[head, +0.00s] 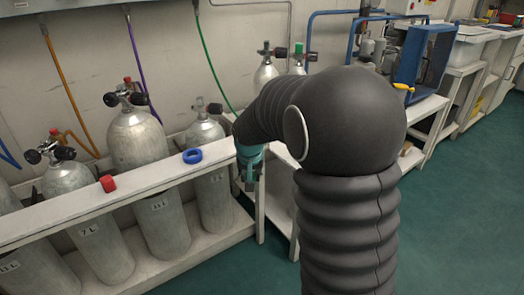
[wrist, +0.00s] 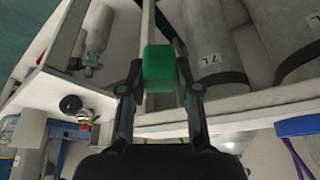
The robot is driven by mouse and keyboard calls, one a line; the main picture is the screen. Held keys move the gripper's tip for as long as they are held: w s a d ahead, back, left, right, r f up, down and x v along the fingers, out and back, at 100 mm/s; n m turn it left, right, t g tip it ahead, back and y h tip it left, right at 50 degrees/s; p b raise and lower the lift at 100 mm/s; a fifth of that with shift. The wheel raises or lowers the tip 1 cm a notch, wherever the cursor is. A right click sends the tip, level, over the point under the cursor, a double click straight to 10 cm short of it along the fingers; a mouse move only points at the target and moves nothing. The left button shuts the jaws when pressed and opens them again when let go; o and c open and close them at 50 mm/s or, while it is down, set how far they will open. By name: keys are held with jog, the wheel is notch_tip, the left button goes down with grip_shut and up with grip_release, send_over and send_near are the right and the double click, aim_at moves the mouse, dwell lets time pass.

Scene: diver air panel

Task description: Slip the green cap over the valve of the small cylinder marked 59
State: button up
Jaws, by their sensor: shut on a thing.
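The green cap (wrist: 160,66) is held between the two fingers of my gripper (wrist: 160,85) in the wrist view. In the head view my gripper (head: 249,182) hangs at the right end of the cylinder rack, mostly behind my arm, and the cap cannot be made out there. Two small grey cylinders stand at the back: one (head: 265,76) has a dark valve, the other (head: 298,69) shows green at its top. A small grey cylinder (wrist: 99,32) with a greenish valve also shows in the wrist view, apart from the cap. I cannot read the number 59 on any cylinder.
Large grey cylinders (head: 137,140) stand behind a white rack rail (head: 140,188). A blue frame (head: 425,55) stands on the bench to the right. The green floor (head: 455,200) at right is clear.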

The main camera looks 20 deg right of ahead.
jog(key=s+f+n, duration=0.1)
jog(key=s+f, duration=0.2)
jog(key=f, duration=0.6)
jog(key=s+a+f+n+y, duration=0.1)
jog(key=s+f, duration=0.2)
jog(key=f, duration=0.7)
jog(key=shift+s+a+f+n, duration=0.15)
jog(key=shift+s+n, duration=0.1)
jog(key=shift+n, duration=0.15)
jog(key=shift+f, duration=0.1)
